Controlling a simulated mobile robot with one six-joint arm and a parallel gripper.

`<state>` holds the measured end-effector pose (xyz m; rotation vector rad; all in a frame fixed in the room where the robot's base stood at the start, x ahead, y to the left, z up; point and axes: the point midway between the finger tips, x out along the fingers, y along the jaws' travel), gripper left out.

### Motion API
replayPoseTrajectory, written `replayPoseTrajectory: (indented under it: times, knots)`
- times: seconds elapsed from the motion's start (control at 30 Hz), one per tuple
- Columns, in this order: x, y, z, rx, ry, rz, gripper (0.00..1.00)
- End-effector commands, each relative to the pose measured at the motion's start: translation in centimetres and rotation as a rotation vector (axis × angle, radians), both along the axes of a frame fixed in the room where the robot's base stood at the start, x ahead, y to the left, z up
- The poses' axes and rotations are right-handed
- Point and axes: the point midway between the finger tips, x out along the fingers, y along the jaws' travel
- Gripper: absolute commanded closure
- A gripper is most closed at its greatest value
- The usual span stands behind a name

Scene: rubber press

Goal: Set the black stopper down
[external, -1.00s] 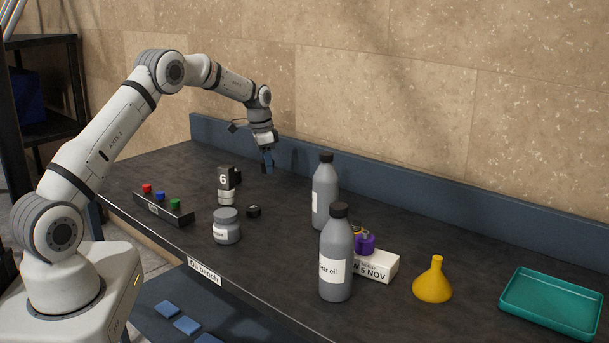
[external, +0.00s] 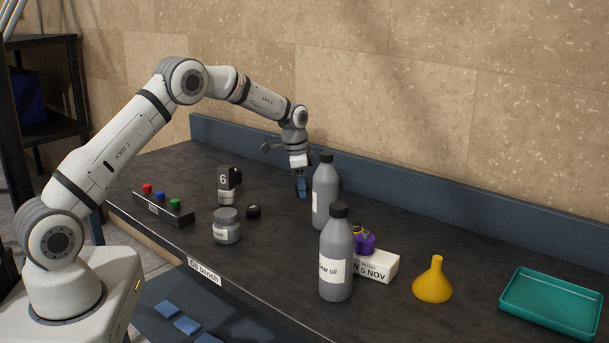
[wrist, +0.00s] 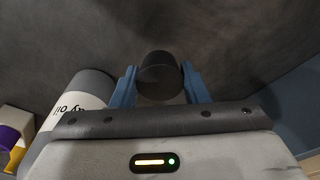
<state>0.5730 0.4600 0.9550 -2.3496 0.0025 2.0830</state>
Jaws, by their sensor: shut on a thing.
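The black stopper (wrist: 160,78) is a short dark cylinder. In the wrist view it sits between the two blue fingers of my gripper (wrist: 160,88), which is shut on it. In the external view my gripper (external: 302,188) points down, low over the dark bench (external: 280,260), just left of the rear grey bottle (external: 325,195).
The rear bottle's side also shows close by in the wrist view (wrist: 88,88). A second oil bottle (external: 337,260), a grey jar (external: 227,228), a small black cap (external: 253,212) and a yellow funnel (external: 433,282) stand nearer.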

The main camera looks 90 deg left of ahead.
Motion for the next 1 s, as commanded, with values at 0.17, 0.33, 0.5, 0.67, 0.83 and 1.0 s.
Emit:
replayPoseTrajectory:
  times: [0.17, 0.33, 0.5, 0.67, 0.83, 1.0]
  knots:
    - [-0.1, 0.0, -1.8, -0.002, 0.002, 0.000, 0.81]
    - [0.0, 0.0, -3.8, 0.000, 0.000, 0.000, 0.81]
    - [0.0, 0.0, -3.8, 0.001, -0.001, 0.000, 0.81]
    - [0.0, 0.0, -4.3, 0.001, -0.001, 0.000, 0.81]
    - [0.0, 0.0, -4.1, 0.001, -0.001, 0.000, 0.46]
    - [0.0, 0.0, -4.1, 0.001, -0.001, 0.000, 0.37]
